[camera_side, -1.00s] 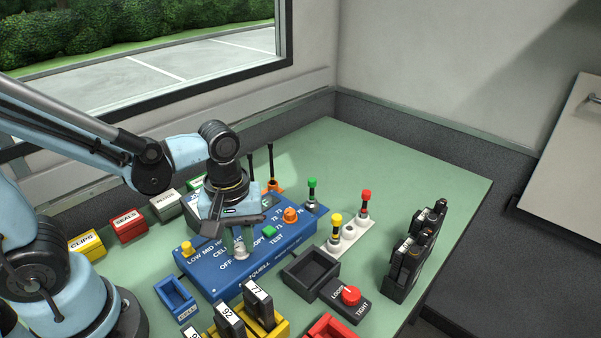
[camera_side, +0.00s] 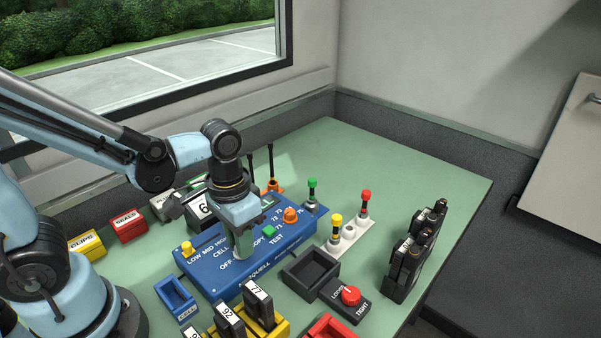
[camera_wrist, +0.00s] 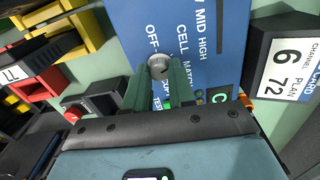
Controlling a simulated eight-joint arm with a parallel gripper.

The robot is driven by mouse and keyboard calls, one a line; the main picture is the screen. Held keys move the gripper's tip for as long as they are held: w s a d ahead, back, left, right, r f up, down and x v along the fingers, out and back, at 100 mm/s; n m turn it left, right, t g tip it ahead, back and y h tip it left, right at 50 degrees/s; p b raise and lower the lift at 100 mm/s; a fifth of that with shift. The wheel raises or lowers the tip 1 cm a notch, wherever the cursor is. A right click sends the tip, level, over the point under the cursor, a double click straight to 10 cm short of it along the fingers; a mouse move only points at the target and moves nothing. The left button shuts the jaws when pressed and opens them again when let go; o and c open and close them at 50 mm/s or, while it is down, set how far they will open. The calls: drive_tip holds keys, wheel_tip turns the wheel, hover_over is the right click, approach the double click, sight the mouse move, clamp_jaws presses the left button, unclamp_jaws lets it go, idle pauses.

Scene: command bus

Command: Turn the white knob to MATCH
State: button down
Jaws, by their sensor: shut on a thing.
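The white knob (camera_wrist: 159,65) sits on the blue panel (camera_wrist: 215,12), with the labels OFF, CELL and MATCH (camera_wrist: 189,72) printed around it. In the wrist view the two fingers (camera_wrist: 160,79) are shut on the knob, one at each side. Its pointer mark is too small to read, so I cannot tell which label it faces. In the side view my fingers mostly cover the knob, and MATCH is hidden.
A card marked 6 and 72 (camera_wrist: 290,65) stands behind the panel. A dark open tray (camera_side: 311,272) and a red LOOSE/TIGHT knob (camera_side: 351,295) stand at right.

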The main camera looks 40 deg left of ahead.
drive_tip(key=m, duration=0.5)
drive_tip(key=shift+m, duration=0.3)
drive_tip(key=m, duration=0.4)
drive_tip(key=shift+m, duration=0.3)
drive_tip(key=c, duration=0.9)
unclamp_jaws()
drive_tip(key=shift+c, duration=0.2)
wheel_tip(320, 180, up, 12)
drive_tip(key=shift+w, duration=0.15)
